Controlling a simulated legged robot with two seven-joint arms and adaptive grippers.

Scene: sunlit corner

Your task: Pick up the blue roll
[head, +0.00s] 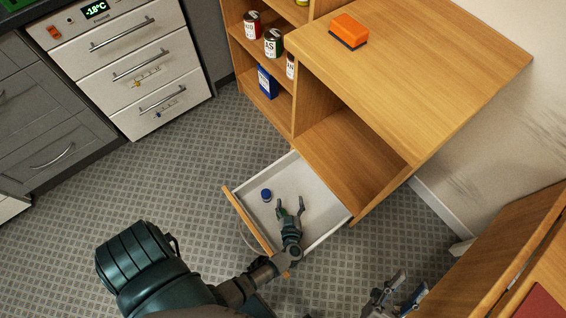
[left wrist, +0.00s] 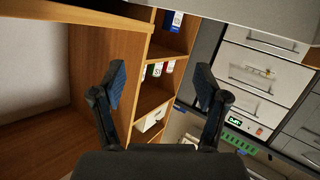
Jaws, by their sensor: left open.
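A small blue roll (head: 266,195) lies in the open drawer (head: 322,222), in its left part near the front panel. My left gripper (head: 289,205) is over the drawer, to the right of the roll and apart from it. It is open and empty; its two fingers (left wrist: 161,90) stand wide apart in the left wrist view. The roll does not show in the left wrist view. My right gripper (head: 398,290) is at the bottom of the head view, away from the drawer; whether it is open or shut is unclear.
The drawer is pulled out of a wooden cabinet (head: 440,60) with an orange sponge (head: 349,31) on top. Shelves beside it hold cans (head: 273,43) and a blue box (head: 268,82). A white drawer unit (head: 135,65) stands at the upper left. A wooden piece (head: 510,260) is at the lower right.

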